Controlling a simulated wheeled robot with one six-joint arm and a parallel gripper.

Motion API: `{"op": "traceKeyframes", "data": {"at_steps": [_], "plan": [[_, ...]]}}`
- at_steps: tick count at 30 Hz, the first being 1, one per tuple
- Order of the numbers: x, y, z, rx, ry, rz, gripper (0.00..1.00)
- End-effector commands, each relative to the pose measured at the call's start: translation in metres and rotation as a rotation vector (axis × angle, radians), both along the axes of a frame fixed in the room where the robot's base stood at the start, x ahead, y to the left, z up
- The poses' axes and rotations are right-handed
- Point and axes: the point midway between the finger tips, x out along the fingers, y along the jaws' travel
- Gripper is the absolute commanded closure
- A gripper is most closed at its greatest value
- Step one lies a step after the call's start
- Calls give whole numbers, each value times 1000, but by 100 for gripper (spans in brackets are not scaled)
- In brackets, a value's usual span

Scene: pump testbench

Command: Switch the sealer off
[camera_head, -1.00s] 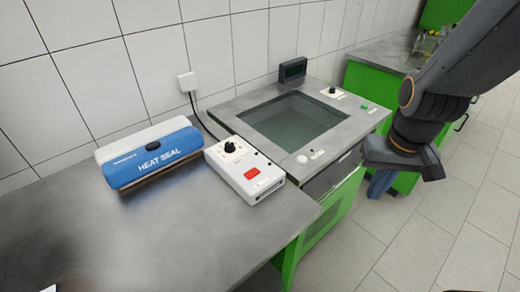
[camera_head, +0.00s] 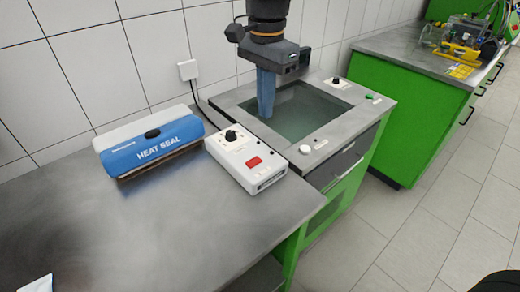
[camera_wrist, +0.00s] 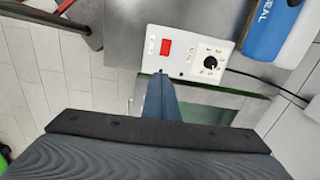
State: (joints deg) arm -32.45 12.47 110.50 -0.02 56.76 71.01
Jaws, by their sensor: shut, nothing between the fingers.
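The sealer (camera_head: 155,151) is a blue and white unit marked HEAT SEAL, lying on the grey bench at left; its blue end shows in the wrist view (camera_wrist: 268,30). Its white control box (camera_head: 236,172) stands to its right and carries a black knob (camera_head: 231,136) and a red switch (camera_head: 254,161). In the wrist view the red switch (camera_wrist: 165,47) and the knob (camera_wrist: 210,63) are both uncovered. My gripper (camera_head: 266,115) is shut and empty, pointing down over the sunken basin, right of and behind the box. In the wrist view its fingertips (camera_wrist: 158,78) appear just below the box, apparently apart from it.
The basin (camera_head: 310,112) has its own knob (camera_head: 336,80), a green button (camera_head: 373,97) and a white round knob (camera_head: 305,149) on its rim. A cable runs from the box to a wall socket (camera_head: 188,70).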

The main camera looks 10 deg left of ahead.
Motion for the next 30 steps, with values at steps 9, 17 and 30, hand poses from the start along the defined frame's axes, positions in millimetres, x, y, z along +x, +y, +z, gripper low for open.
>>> {"op": "traceKeyframes", "data": {"at_steps": [9,17,30], "plan": [[-2,13,5,-3,5,-35,100],[-2,13,-2,-3,5,-35,100],[-3,12,-80,-6,9,-34,100]]}}
